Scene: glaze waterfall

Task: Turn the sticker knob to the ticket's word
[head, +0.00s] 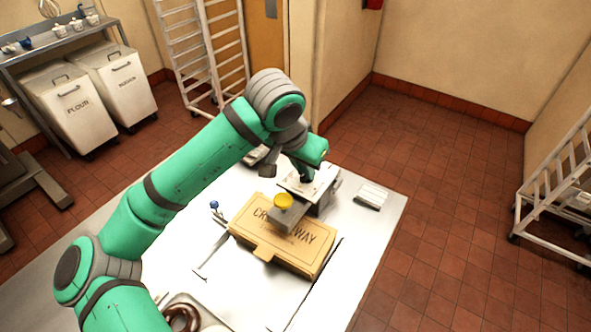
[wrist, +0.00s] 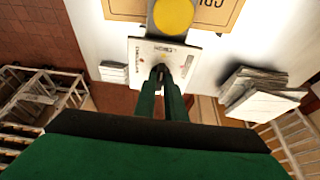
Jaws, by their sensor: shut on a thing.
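My gripper (head: 305,179) is at the white-topped sticker device at the back of the table. In the wrist view, its two green fingers (wrist: 160,73) point down at the middle of the white dial plate (wrist: 140,58) and are shut on the knob. The knob is small and mostly hidden between the fingertips. Small words are printed around the plate at several sides, too small to read surely. The device's grey arm bears a yellow round pad (head: 283,201), which also shows in the wrist view (wrist: 173,15). I cannot make out the ticket or its word.
A tan lettered box (head: 285,250) lies under the pad. A small white stack (head: 371,195) is right of the device. A blue-topped item (head: 214,206) stands left of the box. A chocolate ring (head: 182,316) is at the front. White racks stand beyond the table.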

